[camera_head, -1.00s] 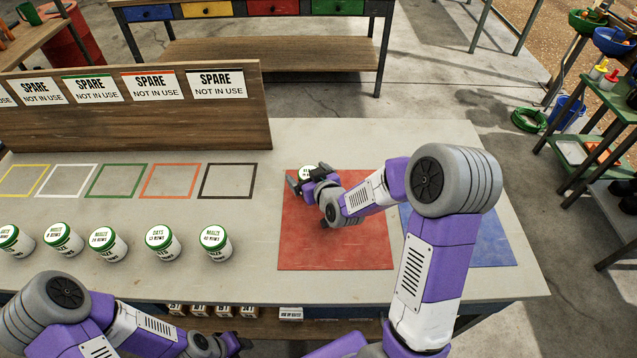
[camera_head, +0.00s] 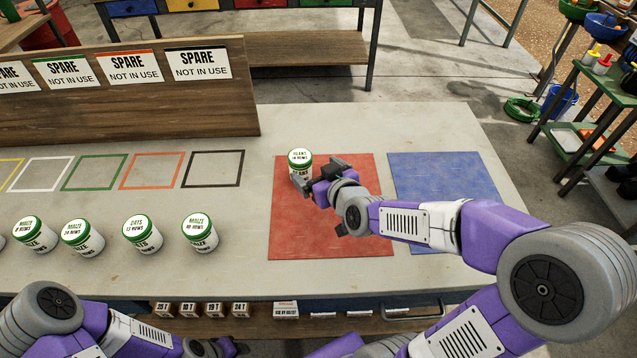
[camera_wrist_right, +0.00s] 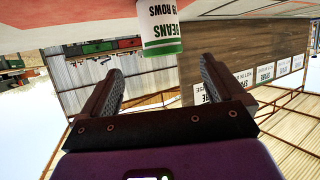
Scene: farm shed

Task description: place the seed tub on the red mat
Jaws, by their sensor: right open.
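A white seed tub with a green lid (camera_head: 299,163), its label reading beans, stands upright on the red mat (camera_head: 320,235) near its back left corner. My right gripper (camera_head: 318,177) is just to the right of this tub, open and empty. In the right wrist view the tub (camera_wrist_right: 160,28) shows beyond the open fingers (camera_wrist_right: 165,85), upside down and clear of them. Several similar tubs, such as the maize tub (camera_head: 199,233), stand in a row at the left. My left gripper (camera_head: 228,347) is low at the bottom edge; its jaws are unclear.
A blue mat (camera_head: 443,190) lies bare to the right of the red mat. Coloured outline squares, including a black one (camera_head: 213,169), are empty on the table. A wooden board (camera_head: 130,105) with spare signs stands behind them. A shelf with small tags runs below the front edge.

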